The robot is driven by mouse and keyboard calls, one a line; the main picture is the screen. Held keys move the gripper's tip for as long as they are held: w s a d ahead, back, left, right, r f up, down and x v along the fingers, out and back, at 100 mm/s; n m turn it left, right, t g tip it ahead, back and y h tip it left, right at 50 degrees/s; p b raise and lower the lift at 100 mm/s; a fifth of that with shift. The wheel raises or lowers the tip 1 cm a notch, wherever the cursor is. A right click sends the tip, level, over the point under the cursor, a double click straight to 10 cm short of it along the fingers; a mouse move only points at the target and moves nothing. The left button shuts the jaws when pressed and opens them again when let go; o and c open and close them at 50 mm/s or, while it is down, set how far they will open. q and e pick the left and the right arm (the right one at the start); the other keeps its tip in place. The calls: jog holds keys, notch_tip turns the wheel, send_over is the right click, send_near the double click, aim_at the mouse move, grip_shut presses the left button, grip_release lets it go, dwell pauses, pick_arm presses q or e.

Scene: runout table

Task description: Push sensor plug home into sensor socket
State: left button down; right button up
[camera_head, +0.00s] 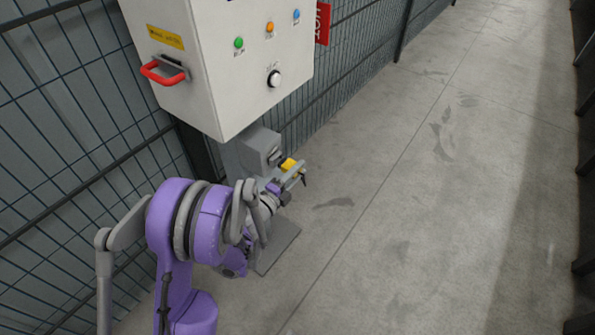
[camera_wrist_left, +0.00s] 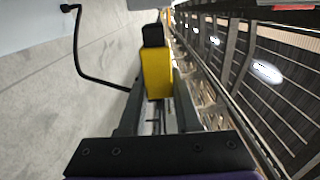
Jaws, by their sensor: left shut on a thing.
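The sensor plug is a yellow block (camera_head: 288,164) at the end of my left arm in the head view. My left gripper (camera_head: 291,173) is shut on it. In the wrist view the yellow plug (camera_wrist_left: 156,74) sits between the two fingers, with a black part (camera_wrist_left: 153,36) at its far end. A grey box (camera_head: 261,148) below the cabinet stands just left of the plug and may carry the sensor socket. I cannot make out the socket opening, or whether the plug touches it. My right gripper is not in view.
A light grey control cabinet (camera_head: 222,62) with a red handle (camera_head: 163,74), coloured lamps and a black knob hangs above my left arm. A wire fence (camera_head: 70,120) runs behind it. A black cable (camera_wrist_left: 88,72) curves left of the plug. The floor to the right is clear.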

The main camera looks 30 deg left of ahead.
pick_arm(q)
jog(key=shift+w+a, duration=0.1)
jog(key=shift+a, duration=1.3)
jog(key=c, duration=0.5)
grip_release()
jog(key=s, duration=0.7)
jog(key=s+a+p, duration=0.1)
jog(key=s, duration=0.2)
jog(key=shift+s, duration=0.4)
